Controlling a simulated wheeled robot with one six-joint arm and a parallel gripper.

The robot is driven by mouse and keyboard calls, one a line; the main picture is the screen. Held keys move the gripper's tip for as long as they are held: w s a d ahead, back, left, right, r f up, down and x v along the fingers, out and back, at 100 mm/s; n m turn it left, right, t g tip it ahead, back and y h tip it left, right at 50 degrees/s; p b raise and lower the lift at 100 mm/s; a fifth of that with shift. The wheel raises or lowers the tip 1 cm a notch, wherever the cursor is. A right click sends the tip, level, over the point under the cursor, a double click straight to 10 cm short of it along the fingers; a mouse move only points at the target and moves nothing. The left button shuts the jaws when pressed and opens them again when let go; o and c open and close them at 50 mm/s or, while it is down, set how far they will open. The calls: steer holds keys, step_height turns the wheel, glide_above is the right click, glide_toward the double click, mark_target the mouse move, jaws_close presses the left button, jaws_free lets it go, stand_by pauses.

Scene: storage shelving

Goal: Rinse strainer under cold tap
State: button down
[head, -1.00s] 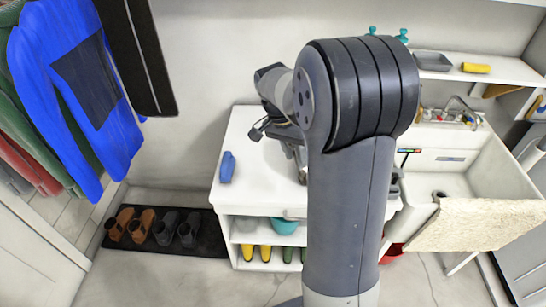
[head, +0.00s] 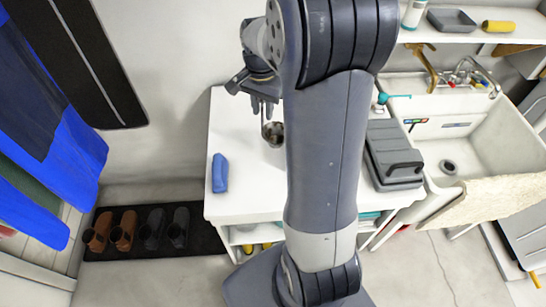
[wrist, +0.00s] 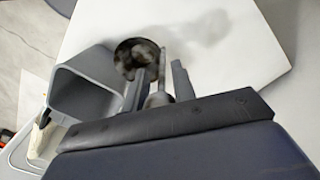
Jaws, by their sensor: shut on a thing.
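My gripper (head: 264,108) is shut on the handle of a small dark metal strainer (head: 274,134). In the head view the strainer hangs below the fingers, over the white counter. In the wrist view my gripper (wrist: 155,85) has the handle between its fingers, and the round bowl of the strainer (wrist: 136,54) lies just beyond the tips. A soft shadow apart from the bowl suggests it is off the surface. The white sink (head: 507,128) is at the right, with a chrome tap (head: 475,74) at its back.
A grey case (head: 393,155) stands on the counter (head: 240,195) between the strainer and the sink. A blue object (head: 220,173) lies at the counter's left. A beige cloth (head: 495,208) hangs over the sink's front. A grey open container (wrist: 85,85) is close left in the wrist view.

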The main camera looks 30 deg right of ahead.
mark_target(263, 130)
steer(key=shift+f+p, duration=0.4)
steer(key=shift+f, duration=4.4)
steer(key=c, duration=1.2)
jaws_free()
steer(key=shift+o, duration=0.2)
steer(key=shift+f, duration=0.2)
steer(key=r, duration=0.7)
steer(key=r+b, duration=0.1)
steer(key=r, duration=0.3)
steer(key=shift+w, duration=0.25)
